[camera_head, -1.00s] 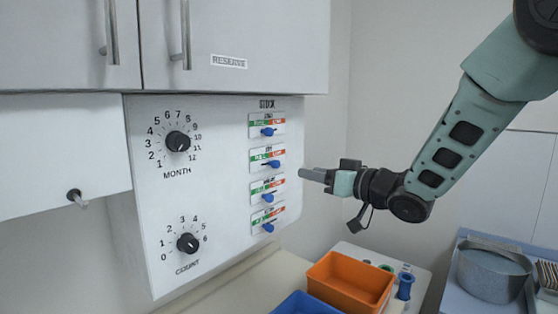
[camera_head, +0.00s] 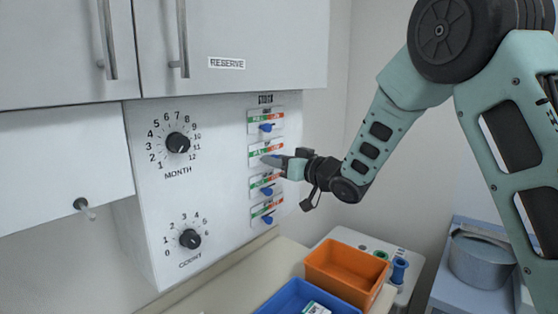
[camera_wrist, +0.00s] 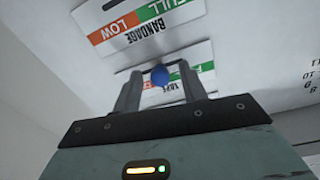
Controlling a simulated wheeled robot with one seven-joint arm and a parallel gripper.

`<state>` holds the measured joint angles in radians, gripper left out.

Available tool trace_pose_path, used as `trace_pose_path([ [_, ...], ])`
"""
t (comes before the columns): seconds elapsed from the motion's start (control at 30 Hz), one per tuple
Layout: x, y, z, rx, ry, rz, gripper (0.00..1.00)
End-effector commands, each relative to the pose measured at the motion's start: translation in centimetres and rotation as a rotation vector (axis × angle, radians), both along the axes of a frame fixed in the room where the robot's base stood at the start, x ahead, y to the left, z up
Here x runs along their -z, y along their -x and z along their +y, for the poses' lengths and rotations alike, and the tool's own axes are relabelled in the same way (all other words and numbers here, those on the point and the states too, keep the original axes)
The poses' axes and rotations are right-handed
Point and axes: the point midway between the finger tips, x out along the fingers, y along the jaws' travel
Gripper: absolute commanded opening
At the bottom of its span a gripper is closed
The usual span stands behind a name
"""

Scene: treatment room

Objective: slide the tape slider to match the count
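The tape slider's blue knob (camera_wrist: 159,76) shows in the wrist view between my two fingers, with a small gap on each side. Its label plate (camera_wrist: 205,77) is upside down there and partly covered by my fingers. In the head view my gripper (camera_head: 282,162) is at the second slider plate from the top (camera_head: 258,149), hiding part of it and most of its knob. My gripper also shows in the wrist view (camera_wrist: 160,82), open. The COUNT dial (camera_head: 190,239) is a black knob at lower left, numbered 0 to 6; its pointer is too small to read surely.
The bandage plate (camera_wrist: 157,28) lies close by, below the tape one on the panel. Other blue knobs sit above (camera_head: 266,127) and below (camera_head: 267,190). A MONTH dial (camera_head: 178,143) is at left. Orange (camera_head: 345,271) and blue bins stand below.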

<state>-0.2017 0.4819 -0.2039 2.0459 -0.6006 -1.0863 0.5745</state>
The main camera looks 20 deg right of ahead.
Motion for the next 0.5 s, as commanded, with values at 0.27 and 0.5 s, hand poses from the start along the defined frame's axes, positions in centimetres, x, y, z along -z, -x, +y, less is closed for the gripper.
trace_pose_path([
  [0.27, 0.0, 0.0, 0.0, 0.0, 0.0, 0.0, 0.0],
  [0.5, 0.2, -1.3, -2.1, 0.004, 0.0, -0.003, 0.0],
])
